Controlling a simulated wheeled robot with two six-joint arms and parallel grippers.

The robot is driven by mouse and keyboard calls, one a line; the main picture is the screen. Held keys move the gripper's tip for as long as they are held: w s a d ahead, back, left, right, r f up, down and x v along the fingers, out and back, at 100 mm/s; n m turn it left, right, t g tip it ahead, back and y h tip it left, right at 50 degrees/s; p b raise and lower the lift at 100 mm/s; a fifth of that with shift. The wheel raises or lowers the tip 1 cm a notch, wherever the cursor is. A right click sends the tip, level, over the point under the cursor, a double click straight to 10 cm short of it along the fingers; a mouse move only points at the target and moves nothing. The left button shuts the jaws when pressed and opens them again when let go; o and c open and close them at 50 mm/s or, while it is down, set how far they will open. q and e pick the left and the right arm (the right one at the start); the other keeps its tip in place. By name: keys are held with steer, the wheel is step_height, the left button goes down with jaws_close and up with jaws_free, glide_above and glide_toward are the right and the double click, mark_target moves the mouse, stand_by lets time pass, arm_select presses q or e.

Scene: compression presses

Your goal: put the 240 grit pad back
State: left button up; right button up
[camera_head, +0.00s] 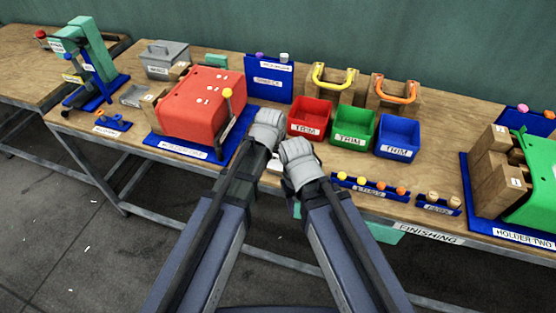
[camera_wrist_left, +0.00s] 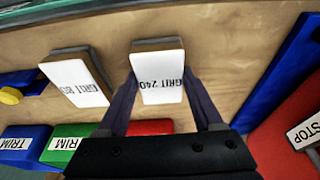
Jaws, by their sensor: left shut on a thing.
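The 240 grit pad (camera_wrist_left: 158,75), a white-topped block labelled GRIT 240 with a brown layer showing at one end, sits between the fingers of my left gripper (camera_wrist_left: 160,92) in the left wrist view. The fingers are shut on its sides. I cannot tell whether it touches the bench. The grit 80 pad (camera_wrist_left: 75,80) lies beside it, apart, on the wood. In the head view my left gripper (camera_head: 268,125) is beside the red press, its fingertips hidden. A white patch (camera_head: 274,165) shows between my arms; which pad it is is unclear. My right gripper (camera_head: 300,155) has its fingers hidden.
A red press (camera_head: 200,105) on a blue base is at left. Red (camera_head: 310,116), green (camera_head: 354,127) and blue (camera_head: 397,137) trim bins stand behind. A blue rack (camera_head: 370,187) of coloured pegs lies along the front edge. A green holder (camera_head: 535,180) is at far right.

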arm_select(q)
steer(key=shift+f, duration=0.2)
steer(key=o, duration=1.2)
steer(key=shift+r, duration=0.1)
steer(key=p+v, duration=1.1)
steer(key=v, duration=0.1)
steer(key=shift+r+p, duration=0.2)
steer(key=shift+p, duration=0.2)
